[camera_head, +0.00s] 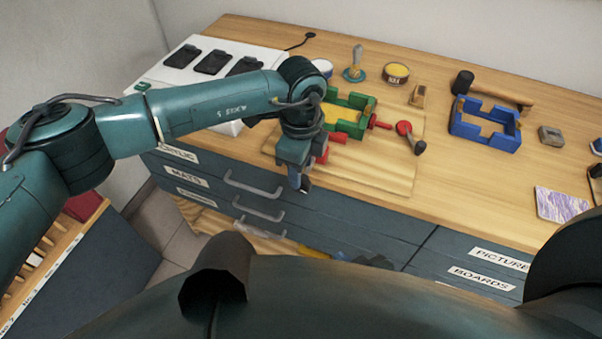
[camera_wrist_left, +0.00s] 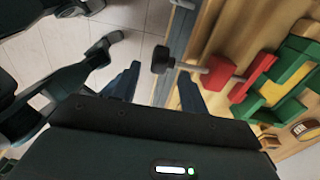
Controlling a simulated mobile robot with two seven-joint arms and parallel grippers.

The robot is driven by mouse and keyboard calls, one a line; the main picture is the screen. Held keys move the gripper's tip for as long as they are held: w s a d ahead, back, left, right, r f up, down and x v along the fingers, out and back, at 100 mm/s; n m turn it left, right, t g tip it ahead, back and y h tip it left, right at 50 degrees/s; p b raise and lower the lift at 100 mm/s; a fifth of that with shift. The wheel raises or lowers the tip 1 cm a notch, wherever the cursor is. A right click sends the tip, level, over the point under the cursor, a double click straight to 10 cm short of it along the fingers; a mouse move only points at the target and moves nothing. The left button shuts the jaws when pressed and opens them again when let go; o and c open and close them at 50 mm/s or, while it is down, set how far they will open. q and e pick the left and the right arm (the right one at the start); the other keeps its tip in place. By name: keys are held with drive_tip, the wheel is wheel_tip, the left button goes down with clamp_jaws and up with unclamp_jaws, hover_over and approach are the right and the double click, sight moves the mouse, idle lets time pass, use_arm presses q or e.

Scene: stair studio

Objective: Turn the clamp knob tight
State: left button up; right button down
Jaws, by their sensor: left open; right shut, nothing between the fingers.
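The green clamp frame (camera_head: 350,102) lies on the workbench around a yellow block (camera_head: 333,115); it also shows in the left wrist view (camera_wrist_left: 297,72). A red clamp jaw (camera_head: 338,137) is at its front side, with a red block (camera_wrist_left: 217,73) beside it in the wrist view. A metal shaft runs from there to the black knob (camera_wrist_left: 163,60), which sits out past the bench's front edge. My left gripper (camera_wrist_left: 156,85) is open. Its fingers are on either side of the knob in the picture; I cannot tell whether they touch it. My right gripper is not in view.
On the wooden bench top (camera_head: 455,180) lie a red tool with a dark handle (camera_head: 420,147), a blue frame (camera_head: 485,128), a mallet (camera_head: 500,90) and a tin (camera_head: 396,73). Drawers with grey handles (camera_head: 258,208) are below the edge.

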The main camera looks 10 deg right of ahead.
sight(302, 179)
use_arm(q)
drive_tip(key=shift+f, duration=2.1)
drive_tip(key=shift+c, duration=0.3)
drive_tip(key=shift+d, duration=0.1)
drive_tip(key=c, duration=0.4)
drive_tip(key=shift+f, duration=0.1)
drive_tip(key=c, duration=0.3)
drive_tip(key=shift+s, duration=0.1)
